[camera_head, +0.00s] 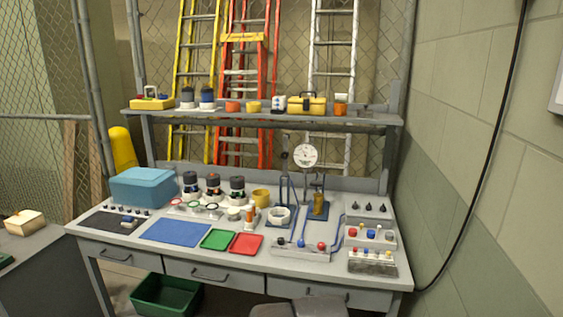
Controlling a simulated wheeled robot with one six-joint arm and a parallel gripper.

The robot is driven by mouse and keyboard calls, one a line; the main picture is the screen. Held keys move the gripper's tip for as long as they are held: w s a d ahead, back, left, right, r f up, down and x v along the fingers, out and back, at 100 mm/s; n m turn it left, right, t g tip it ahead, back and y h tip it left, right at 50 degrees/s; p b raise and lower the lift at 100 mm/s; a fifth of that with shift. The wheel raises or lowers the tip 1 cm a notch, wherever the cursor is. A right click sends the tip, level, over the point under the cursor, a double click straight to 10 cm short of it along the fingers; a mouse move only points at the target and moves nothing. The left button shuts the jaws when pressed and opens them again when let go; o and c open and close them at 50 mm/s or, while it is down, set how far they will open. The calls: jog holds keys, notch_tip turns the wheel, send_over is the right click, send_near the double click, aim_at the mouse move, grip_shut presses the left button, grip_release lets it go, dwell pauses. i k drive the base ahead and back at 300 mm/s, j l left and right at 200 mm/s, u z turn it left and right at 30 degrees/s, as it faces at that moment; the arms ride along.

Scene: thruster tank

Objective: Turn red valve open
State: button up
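A small red round knob (321,245) sits at the right end of a low grey manifold block (286,252) at the front right of the workbench. It looks like the red valve, but it is too small to tell its turn position. A blue knob (301,243) sits to its left on the same block, and a blue tube (338,231) rises beside it. Another group of small red, blue and yellow knobs (369,233) sits on a panel further right. My gripper is not in view.
The grey workbench (400,271) also bears a dial gauge (305,154), a teal box (152,186), a blue mat (177,232), and green (218,240) and red trays (246,244). A green bin (165,296) stands below. A wall closes the right side.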

aim_at(321, 245)
jog(key=i+j, duration=0.75)
